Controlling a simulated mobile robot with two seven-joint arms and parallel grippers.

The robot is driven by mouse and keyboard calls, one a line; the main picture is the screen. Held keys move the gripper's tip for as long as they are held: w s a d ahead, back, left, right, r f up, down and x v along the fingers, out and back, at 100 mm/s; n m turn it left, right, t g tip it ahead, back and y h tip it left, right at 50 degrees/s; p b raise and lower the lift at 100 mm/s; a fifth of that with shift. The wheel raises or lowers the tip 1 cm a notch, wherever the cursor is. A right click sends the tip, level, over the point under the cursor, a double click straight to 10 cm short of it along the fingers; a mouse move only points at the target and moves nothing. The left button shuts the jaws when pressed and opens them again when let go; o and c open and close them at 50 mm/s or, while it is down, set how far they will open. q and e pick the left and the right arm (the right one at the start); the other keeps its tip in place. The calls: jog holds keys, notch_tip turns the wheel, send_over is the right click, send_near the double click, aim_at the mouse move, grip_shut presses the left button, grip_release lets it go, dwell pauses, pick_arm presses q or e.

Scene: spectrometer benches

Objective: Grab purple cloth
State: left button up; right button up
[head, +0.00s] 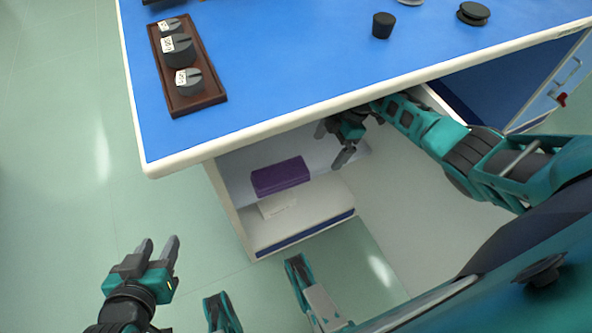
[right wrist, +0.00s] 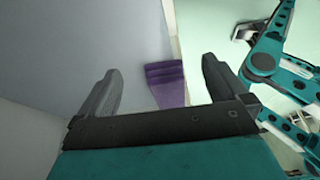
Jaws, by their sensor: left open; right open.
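The purple cloth (head: 280,177) lies folded on a shelf of the cabinet under the blue bench top. It also shows in the right wrist view (right wrist: 166,84), beyond and between my right fingers. My right gripper (head: 333,142) is under the bench edge, to the right of the cloth and apart from it. It is open and empty, and its two spread fingers show in the right wrist view (right wrist: 160,88). My left gripper (head: 160,246) is open and empty over the floor, left of the cabinet.
The blue bench top (head: 270,70) overhangs the shelf (head: 240,180). A white item (head: 277,205) lies below the cloth. A brown tray (head: 198,95) with several dark weights stands on the bench. A cabinet door (head: 560,85) is open at right. The floor at left is clear.

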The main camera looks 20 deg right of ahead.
send_near(280, 171)
jog(key=x, duration=0.5)
jog(key=shift+d+f, duration=0.1)
jog(key=shift+f, duration=0.25)
jog(key=b+x, duration=0.2)
jog(key=x, duration=0.2)
jog(key=shift+a+f, duration=0.2)
jog(key=shift+a, duration=0.05)
jog(key=shift+a+f, duration=0.1)
jog(key=shift+f, duration=0.1)
pick_arm(q)
jog(key=shift+w+d+f, duration=0.15)
jog(key=shift+d+f, duration=0.15)
jog(key=shift+f, duration=0.2)
pick_arm(e)
jog(key=c, duration=1)
pick_arm(q)
jog(key=shift+w+a, duration=0.1)
jog(key=shift+a, duration=0.05)
pick_arm(e)
jog(key=shift+c, duration=0.2)
jog(key=shift+r, duration=0.1)
